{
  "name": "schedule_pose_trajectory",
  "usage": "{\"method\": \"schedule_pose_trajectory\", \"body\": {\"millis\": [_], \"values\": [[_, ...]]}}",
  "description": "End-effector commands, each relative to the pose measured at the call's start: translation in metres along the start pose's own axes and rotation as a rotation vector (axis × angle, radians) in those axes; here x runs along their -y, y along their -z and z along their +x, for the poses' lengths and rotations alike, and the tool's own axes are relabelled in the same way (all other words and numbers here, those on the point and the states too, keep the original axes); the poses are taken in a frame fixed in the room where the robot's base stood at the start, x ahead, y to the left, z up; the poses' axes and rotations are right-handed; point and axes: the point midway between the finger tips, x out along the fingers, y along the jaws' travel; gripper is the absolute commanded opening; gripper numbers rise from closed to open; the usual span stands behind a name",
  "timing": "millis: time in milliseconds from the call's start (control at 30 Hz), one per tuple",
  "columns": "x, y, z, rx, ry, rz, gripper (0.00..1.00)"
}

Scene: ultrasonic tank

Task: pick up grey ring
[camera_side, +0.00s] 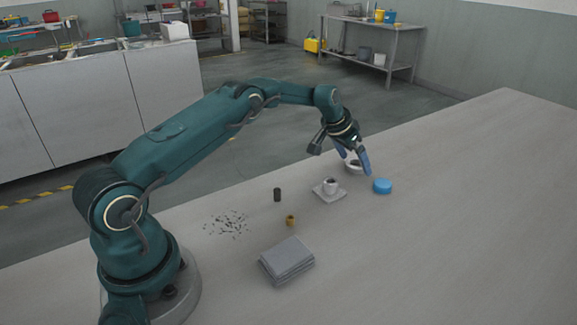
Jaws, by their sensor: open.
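My gripper (355,163) has blue fingers and points down over the far middle of the table, with its jaws apart. Just below and behind the fingers is a small pale grey, round, ring-like thing (352,169), partly hidden by them. I take it for the grey ring, but its shape is too small to be sure of. I cannot tell whether the fingers touch it.
A blue round lid-like piece (383,186) lies close right of the fingers. A white cup (330,185) on a square saucer (331,196) stands close left. Nearer are a dark cylinder (277,195), a brass piece (291,220), dark bits (228,223) and folded grey cloths (287,260). The table's right is clear.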

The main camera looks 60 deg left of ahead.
Motion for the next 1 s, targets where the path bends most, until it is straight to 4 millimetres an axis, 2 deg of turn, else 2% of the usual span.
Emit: {"method": "schedule_pose_trajectory", "body": {"millis": [67, 100, 267, 300, 333, 667, 1000], "values": [[0.0, 0.0, 0.0, 0.0, 0.0, 0.0, 1.0], [0.0, 0.0, 0.0, 0.0, 0.0, 0.0, 0.96], [0.0, 0.0, 0.0, 0.0, 0.0, 0.0, 0.35], [0.0, 0.0, 0.0, 0.0, 0.0, 0.0, 0.2], [0.0, 0.0, 0.0, -0.001, 0.0, 0.0, 0.16], [0.0, 0.002, -0.003, -0.002, 0.0, 0.0, 0.16], [0.0, 0.019, -0.03, -0.005, 0.001, 0.0, 0.16]]}}
